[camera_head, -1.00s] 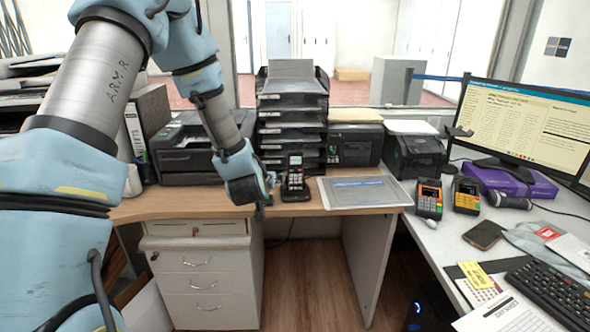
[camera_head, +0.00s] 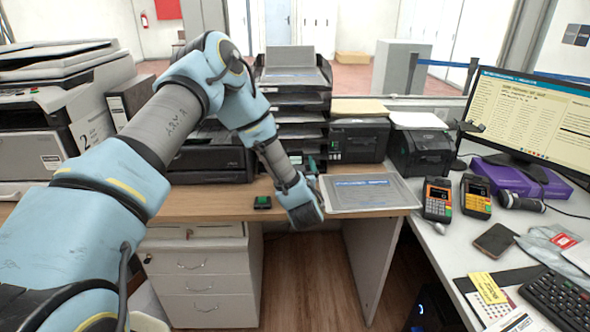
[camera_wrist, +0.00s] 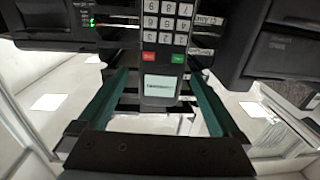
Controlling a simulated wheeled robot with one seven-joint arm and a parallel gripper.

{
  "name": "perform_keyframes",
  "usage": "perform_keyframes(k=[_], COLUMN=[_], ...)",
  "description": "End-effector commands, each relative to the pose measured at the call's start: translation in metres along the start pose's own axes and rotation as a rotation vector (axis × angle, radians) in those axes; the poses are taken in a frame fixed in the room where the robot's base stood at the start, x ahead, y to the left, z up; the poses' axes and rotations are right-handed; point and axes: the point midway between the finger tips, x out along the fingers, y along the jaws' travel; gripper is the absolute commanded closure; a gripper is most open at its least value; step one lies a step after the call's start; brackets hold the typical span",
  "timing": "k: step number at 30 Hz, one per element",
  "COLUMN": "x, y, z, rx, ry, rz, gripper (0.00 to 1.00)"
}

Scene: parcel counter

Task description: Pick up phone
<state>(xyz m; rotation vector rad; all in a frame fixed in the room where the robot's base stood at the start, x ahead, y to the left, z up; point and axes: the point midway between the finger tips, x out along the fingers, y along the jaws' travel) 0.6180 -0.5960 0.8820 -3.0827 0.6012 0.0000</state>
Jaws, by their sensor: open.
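A dark cordless phone handset (camera_wrist: 163,70), with light keys, red and green buttons and a lit screen, appears upside down in the wrist view. My gripper (camera_wrist: 158,85) is open, with one green finger on each side of the handset. I cannot tell whether either finger touches it. A dark flat smartphone (camera_head: 494,240) lies apart on the right counter.
The black tray stack (camera_head: 290,98) stands behind my gripper, with printers (camera_head: 357,141) beside it. Card terminals (camera_head: 437,200) stand on the right counter.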

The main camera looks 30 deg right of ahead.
Motion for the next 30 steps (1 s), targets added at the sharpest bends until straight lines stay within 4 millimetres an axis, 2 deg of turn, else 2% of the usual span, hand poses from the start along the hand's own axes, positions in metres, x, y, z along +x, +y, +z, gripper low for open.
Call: perform_keyframes(k=[9, 19, 30], x=[0.043, 0.049, 0.049], y=[-0.001, 0.0, 0.0], z=[0.0, 0.002, 0.002], rx=[-0.002, -0.001, -0.001], ry=[0.001, 0.001, 0.001], rz=[-0.002, 0.001, 0.0], gripper=[0.0, 0.01, 0.43])
